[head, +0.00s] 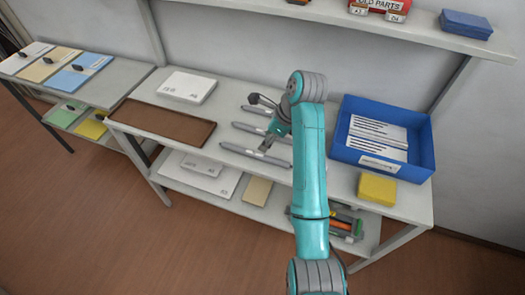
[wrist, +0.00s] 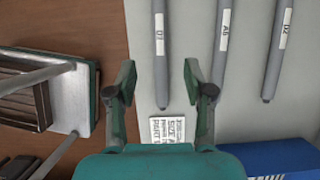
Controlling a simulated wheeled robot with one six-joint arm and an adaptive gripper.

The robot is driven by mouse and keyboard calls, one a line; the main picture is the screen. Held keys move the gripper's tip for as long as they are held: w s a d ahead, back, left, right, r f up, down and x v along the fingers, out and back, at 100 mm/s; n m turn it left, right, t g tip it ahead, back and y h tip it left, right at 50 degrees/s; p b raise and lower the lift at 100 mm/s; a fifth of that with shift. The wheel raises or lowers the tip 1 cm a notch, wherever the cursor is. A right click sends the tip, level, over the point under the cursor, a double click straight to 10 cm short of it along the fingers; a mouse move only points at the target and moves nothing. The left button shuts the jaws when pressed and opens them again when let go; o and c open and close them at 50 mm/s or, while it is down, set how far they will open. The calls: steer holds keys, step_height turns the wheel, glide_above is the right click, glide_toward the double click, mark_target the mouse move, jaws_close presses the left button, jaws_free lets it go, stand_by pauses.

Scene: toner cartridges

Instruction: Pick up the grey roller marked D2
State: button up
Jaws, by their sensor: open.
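Three grey rollers lie side by side on the shelf top. The roller marked D2 (wrist: 279,50) is the rightmost in the wrist view; it appears to be the rearmost roller (head: 257,111) in the head view. The middle roller (wrist: 222,60) reads A8. The left one (wrist: 160,60) has a label that looks like D1. My gripper (wrist: 160,80) is open and empty, its fingers either side of the D1 roller's line in the wrist view, well left of D2. In the head view my gripper (head: 270,143) is over the front rollers and hides part of them.
A blue tray (head: 432,165) with white labelled items stands right of the rollers, a yellow block (head: 377,188) before it. A brown tray (head: 150,122) and white box (head: 187,86) lie left. A small printed card (wrist: 172,130) lies near the roller ends. An upper shelf (head: 420,25) overhangs behind.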

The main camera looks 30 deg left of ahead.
mark_target(256, 153)
steer(key=x, duration=0.4)
steer(key=shift+d, duration=0.1)
steer(key=shift+x, duration=2.7)
steer(key=shift+r, duration=0.1)
jaws_close()
